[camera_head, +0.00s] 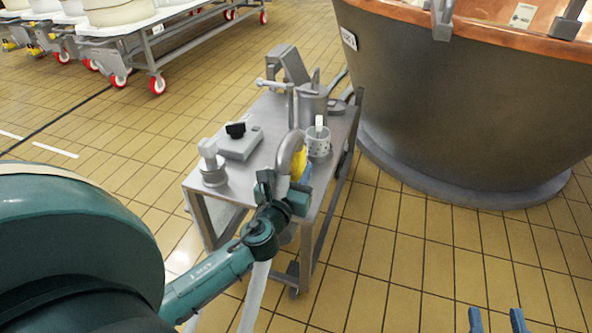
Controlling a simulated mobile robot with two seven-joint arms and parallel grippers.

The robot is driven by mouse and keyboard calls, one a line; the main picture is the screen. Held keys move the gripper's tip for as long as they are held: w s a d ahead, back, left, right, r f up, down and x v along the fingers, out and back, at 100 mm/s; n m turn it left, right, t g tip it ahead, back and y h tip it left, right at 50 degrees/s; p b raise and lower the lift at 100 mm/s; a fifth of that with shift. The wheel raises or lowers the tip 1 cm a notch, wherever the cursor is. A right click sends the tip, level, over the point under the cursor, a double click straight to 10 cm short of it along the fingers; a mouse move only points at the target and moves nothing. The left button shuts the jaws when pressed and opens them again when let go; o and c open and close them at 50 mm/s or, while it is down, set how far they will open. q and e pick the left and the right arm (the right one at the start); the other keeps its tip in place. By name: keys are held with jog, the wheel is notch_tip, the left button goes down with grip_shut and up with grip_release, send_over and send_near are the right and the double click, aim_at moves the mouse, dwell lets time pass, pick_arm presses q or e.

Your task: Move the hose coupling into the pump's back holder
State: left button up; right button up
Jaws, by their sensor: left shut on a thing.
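My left gripper (276,190) is shut on the hose coupling (291,152), a grey bent pipe that rises from the jaws above the front edge of the steel cart. A pale hose (255,295) hangs below the gripper toward the floor. The grey pump (310,103) appears to be the upright metal unit at the back of the cart; I cannot clearly make out its back holder. My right gripper (496,315) shows only as two blue fingertips at the bottom edge, apart and with nothing between them.
The steel cart (262,112) carries a box with a black knob (238,140), a small metal fitting (212,165), and a perforated cup (319,143). Yellow and blue items sit behind the gripper. A large copper vat (450,110) stands close at right. Tiled floor is clear at lower right.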

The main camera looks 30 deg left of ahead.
pick_arm(q)
jog(key=shift+r, duration=0.1)
pick_arm(e)
jog(key=shift+f, duration=0.25)
pick_arm(q)
jog(key=o, duration=1.2)
jog(key=shift+c, duration=0.2)
jog(key=shift+f, duration=0.2)
jog(key=shift+r, duration=0.1)
jog(key=shift+v, duration=1.1)
jog(key=v, duration=1.1)
jog(key=shift+p, duration=0.35)
pick_arm(e)
jog(key=shift+s+a+r+y, duration=0.15)
jog(key=shift+a+r+y, duration=0.15)
jog(key=shift+r, duration=0.2)
jog(key=shift+s+a+r+y, duration=0.1)
jog(key=shift+a+r+y, duration=0.15)
jog(key=shift+r, duration=0.25)
